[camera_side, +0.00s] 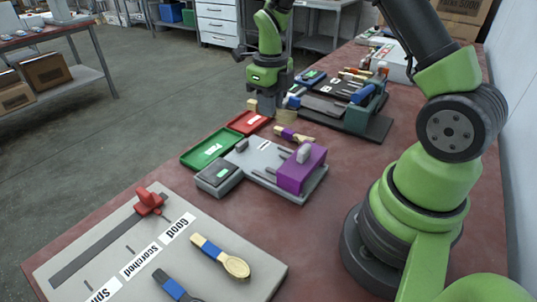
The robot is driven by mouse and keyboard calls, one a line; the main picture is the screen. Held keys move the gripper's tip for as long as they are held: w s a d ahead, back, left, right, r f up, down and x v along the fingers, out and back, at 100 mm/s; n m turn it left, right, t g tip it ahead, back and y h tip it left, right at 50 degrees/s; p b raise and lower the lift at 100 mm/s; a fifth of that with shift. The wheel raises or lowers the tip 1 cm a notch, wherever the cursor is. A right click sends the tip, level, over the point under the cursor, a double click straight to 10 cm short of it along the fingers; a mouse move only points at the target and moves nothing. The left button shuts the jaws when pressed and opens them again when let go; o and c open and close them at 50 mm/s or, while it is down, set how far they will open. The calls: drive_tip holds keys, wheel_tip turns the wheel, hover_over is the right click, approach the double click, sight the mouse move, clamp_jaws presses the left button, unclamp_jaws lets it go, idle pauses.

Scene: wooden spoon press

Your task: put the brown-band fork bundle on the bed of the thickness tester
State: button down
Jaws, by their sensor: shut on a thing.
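My gripper (268,102) is at the back centre, low over the far part of the table. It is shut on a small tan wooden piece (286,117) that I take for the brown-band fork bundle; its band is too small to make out. What I take for the thickness tester has a grey bed (262,156), a purple block with a pale knob (303,168) and a grey box with a green display (219,177). It stands nearer the camera than the gripper. The bed looks largely bare. The held piece is apart from it.
Green tray (208,149) and red tray (248,122) lie left of the bed. A purple-band wooden bundle (293,135) lies just behind it. A dark press (367,105) stands back right. A sorting board (120,235) with blue-band spoons (222,257) fills the front left.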

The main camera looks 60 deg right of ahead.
drive_tip(key=a, duration=0.3)
hover_over(266, 159)
wheel_tip(266, 159, down, 5)
drive_tip(key=shift+r, duration=0.1)
drive_tip(key=shift+f, duration=2.5)
drive_tip(key=c, duration=1.1)
unclamp_jaws()
drive_tip(key=shift+f, duration=0.1)
